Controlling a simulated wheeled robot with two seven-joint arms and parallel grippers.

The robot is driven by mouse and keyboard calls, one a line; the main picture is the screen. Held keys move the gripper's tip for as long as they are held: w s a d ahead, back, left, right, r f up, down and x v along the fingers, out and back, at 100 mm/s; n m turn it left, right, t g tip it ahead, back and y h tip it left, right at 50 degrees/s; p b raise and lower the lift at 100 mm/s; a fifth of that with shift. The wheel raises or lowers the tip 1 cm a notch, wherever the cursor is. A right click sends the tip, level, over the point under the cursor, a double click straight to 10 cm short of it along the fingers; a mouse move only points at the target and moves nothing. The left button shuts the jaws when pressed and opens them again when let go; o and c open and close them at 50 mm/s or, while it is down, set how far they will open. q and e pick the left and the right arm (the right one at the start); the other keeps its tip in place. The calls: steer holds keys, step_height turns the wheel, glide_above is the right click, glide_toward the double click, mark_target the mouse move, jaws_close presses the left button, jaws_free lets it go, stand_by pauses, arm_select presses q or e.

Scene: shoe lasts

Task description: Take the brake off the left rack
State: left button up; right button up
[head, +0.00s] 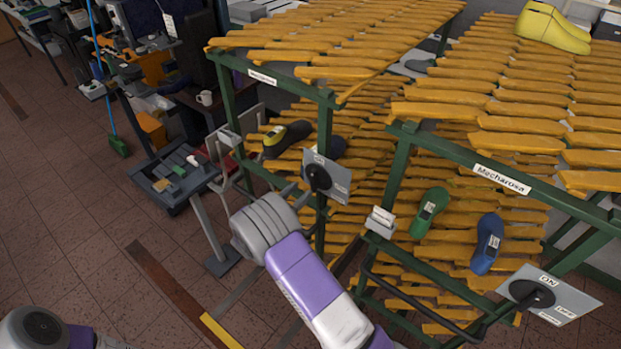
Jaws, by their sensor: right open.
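The left rack (328,100) has a green frame and orange-yellow slats. Its brake is a grey plate (341,187) with a black knob (318,178) on the front post; the knob's exact setting is too small to tell. My right arm reaches up from the bottom, with its grey wrist just below and left of this plate. My left gripper is out of view; only part of my left arm shows at the lower left.
The right rack (402,165) stands close by, with its own brake plate (578,299) marked ON. A dark last (288,138) lies in the left rack.

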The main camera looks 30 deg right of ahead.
mark_target(312, 181)
steer(key=p+x, duration=0.1)
steer(key=x, duration=0.5)
steer(key=shift+d+f, duration=0.1)
steer(key=shift+d, duration=0.05)
steer(key=shift+c, duration=0.3)
jaws_close()
